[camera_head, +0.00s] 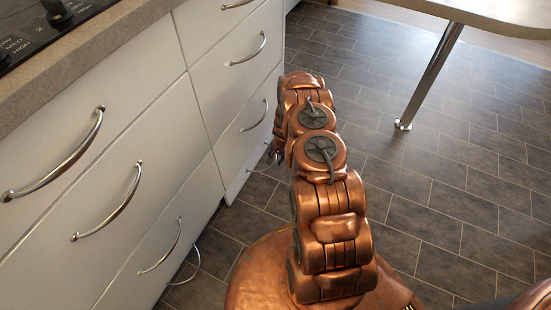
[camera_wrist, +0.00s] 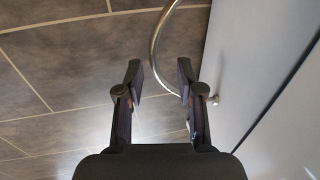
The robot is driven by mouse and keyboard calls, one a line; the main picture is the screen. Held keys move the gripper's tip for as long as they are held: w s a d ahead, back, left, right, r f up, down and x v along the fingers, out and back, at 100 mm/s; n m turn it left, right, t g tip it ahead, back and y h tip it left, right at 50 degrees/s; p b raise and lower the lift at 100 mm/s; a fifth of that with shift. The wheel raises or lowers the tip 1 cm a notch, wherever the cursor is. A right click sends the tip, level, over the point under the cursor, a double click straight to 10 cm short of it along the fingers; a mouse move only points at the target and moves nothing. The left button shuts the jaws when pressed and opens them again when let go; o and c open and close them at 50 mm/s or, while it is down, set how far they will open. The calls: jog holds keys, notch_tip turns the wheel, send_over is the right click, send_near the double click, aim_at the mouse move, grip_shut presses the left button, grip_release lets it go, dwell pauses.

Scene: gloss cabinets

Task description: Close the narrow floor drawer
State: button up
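The narrow floor drawer appears to be the low white front (camera_head: 236,187) at the foot of the narrower, farther cabinet column; how far it stands out is hard to tell. A thin metal handle shows faintly beside my arm there. In the wrist view, a curved metal handle (camera_wrist: 155,42) arcs just beyond and between my fingertips, and a pale front (camera_wrist: 245,60) rises on the right. My gripper (camera_wrist: 160,75) is open, its two dark fingers apart with nothing clamped.
Wide drawers with bar handles (camera_head: 108,205) line the left, below a counter (camera_head: 95,45) with a cooktop (camera_head: 55,20). Another low handle (camera_head: 188,267) sits near the floor. A table leg (camera_head: 428,80) stands at upper right. The tiled floor (camera_head: 450,180) right of my arm is open.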

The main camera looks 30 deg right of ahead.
notch_tip(320, 180, up, 11)
jog(key=s+d, duration=0.1)
jog(key=s, duration=0.1)
jog(key=shift+r, duration=0.15)
dwell(0.4)
jog(key=shift+w, duration=0.1)
